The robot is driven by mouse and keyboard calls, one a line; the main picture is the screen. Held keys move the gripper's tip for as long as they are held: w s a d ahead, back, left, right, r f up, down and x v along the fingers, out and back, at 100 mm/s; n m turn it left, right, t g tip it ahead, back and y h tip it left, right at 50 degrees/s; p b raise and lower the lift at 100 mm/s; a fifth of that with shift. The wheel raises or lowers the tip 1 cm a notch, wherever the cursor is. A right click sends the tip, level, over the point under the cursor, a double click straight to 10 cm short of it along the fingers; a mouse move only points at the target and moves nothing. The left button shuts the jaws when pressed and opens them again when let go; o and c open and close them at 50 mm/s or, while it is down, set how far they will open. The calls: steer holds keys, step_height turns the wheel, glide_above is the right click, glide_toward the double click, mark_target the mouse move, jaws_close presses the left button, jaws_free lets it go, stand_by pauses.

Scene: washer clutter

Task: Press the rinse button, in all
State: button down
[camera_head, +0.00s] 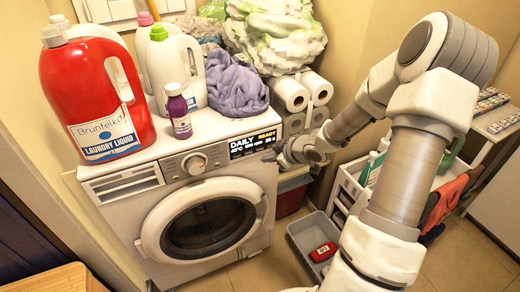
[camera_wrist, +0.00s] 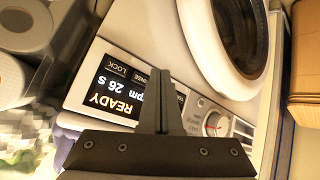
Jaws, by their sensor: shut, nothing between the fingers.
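The white washer (camera_head: 195,225) stands at the left in the head view, with a round door. Its black display (camera_head: 254,142) reads DAILY and READY; the display also shows in the wrist view (camera_wrist: 112,95). Beside the display in the wrist view are a small LOCK label (camera_wrist: 118,68) and a label ending in NSE (camera_wrist: 138,75), probably the rinse button. My gripper (camera_head: 277,158) is at the right end of the control panel. Its fingers (camera_wrist: 158,74) are shut and empty, close to that label and partly covering the panel. I cannot tell whether they touch it.
A dial (camera_head: 194,163) sits left of the display. A red detergent jug (camera_head: 95,95), a white bottle (camera_head: 178,72), a purple bottle (camera_head: 178,110) and purple cloth (camera_head: 235,85) are on top. Paper rolls (camera_head: 291,94) stand behind my gripper. A grey bin (camera_head: 300,232) is on the floor.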

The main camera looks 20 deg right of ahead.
steer(key=shift+w, duration=0.8)
steer(key=shift+w+p, duration=0.1)
steer(key=shift+p, duration=0.2)
stand_by(1.2)
steer(key=shift+w, duration=0.35)
steer(key=shift+w+p, duration=0.3)
steer(key=shift+p, duration=0.15)
stand_by(0.4)
steer(key=shift+s, duration=0.75)
steer(key=shift+s+d, duration=0.1)
steer(key=shift+s, duration=2.4)
